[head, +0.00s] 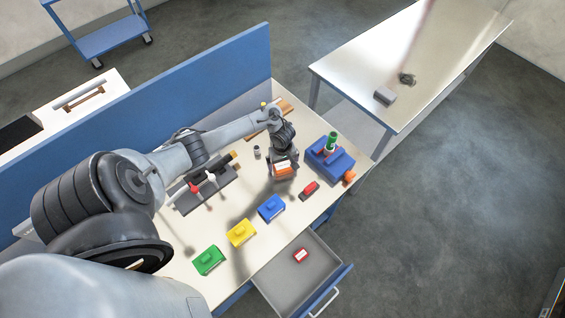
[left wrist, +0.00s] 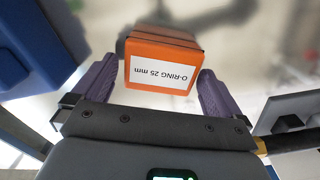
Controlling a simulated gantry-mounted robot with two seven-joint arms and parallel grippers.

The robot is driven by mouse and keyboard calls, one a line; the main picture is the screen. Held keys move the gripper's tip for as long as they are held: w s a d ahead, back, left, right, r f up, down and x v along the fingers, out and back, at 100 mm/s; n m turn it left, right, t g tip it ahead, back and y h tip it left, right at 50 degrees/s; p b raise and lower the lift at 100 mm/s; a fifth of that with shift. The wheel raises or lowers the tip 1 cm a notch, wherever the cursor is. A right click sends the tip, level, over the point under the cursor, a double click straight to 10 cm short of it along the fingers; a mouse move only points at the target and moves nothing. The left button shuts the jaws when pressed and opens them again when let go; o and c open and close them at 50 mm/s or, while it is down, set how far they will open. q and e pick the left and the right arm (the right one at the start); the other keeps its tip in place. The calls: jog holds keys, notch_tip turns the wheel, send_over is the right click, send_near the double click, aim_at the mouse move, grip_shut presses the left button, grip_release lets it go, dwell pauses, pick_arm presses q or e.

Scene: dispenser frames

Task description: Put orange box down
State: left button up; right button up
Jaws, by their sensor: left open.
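The orange box (head: 282,169), with a white label reading "O-RING 25 mm", is at my left gripper (head: 283,163) over the right part of the workbench. In the left wrist view the orange box (left wrist: 162,62) sits between the two purple fingers of my left gripper (left wrist: 157,88). The fingers are open, one on each side of the box, with a narrow gap visible at the left. The box's underside is hidden, so its contact with the bench is not clear. My right gripper is not in view.
A blue fixture (head: 330,158) with a green cylinder stands right of the box. A red-and-black item (head: 310,190) and blue (head: 271,208), yellow (head: 241,233) and green (head: 208,260) dispensers line the front. An open drawer (head: 283,277) holds a red-white box (head: 301,255).

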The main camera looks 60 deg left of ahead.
aim_at(283, 163)
pick_arm(q)
notch_tip(283, 163, up, 11)
jog(key=p, duration=0.5)
jog(key=d+m+t+p, duration=0.1)
jog(key=d+m+t, duration=0.3)
jog(key=d+m, duration=1.1)
jog(key=s+d+r+m, duration=0.3)
jog(key=s+d+r, duration=0.8)
jog(key=s+r, duration=0.2)
jog(key=shift+r, duration=0.5)
